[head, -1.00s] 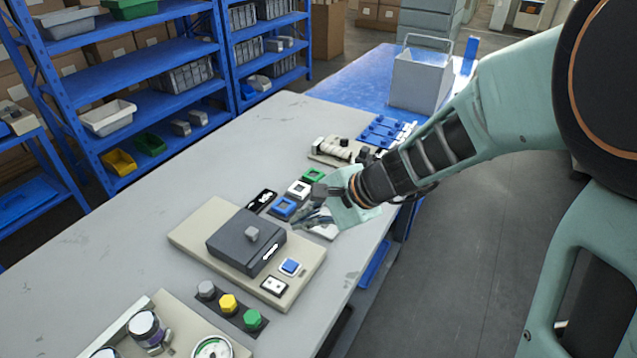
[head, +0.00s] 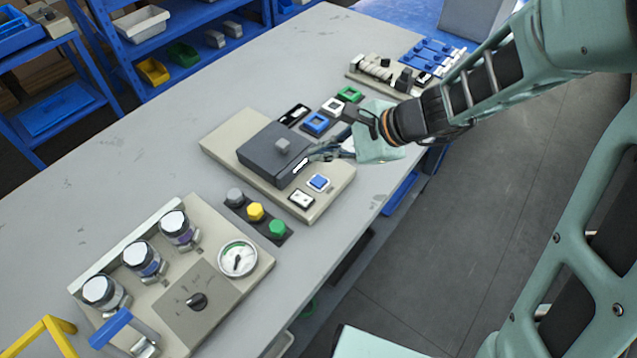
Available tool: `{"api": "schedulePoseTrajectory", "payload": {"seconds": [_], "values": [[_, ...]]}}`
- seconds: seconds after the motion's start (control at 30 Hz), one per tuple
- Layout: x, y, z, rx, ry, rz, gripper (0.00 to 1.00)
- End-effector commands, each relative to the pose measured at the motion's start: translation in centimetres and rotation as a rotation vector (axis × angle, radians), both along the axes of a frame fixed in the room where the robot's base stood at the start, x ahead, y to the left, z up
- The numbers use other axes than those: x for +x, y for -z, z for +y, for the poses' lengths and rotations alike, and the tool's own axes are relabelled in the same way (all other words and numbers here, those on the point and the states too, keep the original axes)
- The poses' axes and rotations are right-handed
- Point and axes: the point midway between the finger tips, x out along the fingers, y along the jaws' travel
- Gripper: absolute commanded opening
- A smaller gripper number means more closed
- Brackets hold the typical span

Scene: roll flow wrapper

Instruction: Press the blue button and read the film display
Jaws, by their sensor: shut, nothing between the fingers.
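A square blue button (head: 319,183) with a pale rim sits on the front right part of a beige base plate (head: 228,137). My gripper (head: 314,155) is shut and empty, close to the box's right side. In the picture its fingertips are just above the blue button, apart from it. A white plate with dark marks (head: 301,198) lies beside the button. A small black panel with white marks (head: 293,114) lies behind the box. I cannot tell which is the film display, and no reading is legible.
Blue, white and green square frames (head: 333,106) lie behind my gripper. Grey, yellow and green knobs (head: 256,211) stand in front of the plate. A panel with a round gauge (head: 238,258) and several jars is nearer. Bare grey table (head: 120,160) lies to the left.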

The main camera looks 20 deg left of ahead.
Motion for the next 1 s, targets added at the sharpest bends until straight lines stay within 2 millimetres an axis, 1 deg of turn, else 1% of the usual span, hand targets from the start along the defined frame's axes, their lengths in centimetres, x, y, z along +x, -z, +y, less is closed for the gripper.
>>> {"api": "schedulePoseTrajectory", "payload": {"seconds": [0.03,0.2,0.4,0.5,1.0], "values": [[0.0,1.4,0.0,-0.001,0.0,0.001,0.0],[0.0,4.0,0.0,-0.001,0.001,0.002,0.0],[0.0,5.6,0.0,-0.001,0.001,0.0,0.0],[0.0,5.8,0.0,0.0,0.001,-0.001,0.0],[0.0,5.7,0.0,-0.001,0.001,0.0,0.0]]}}
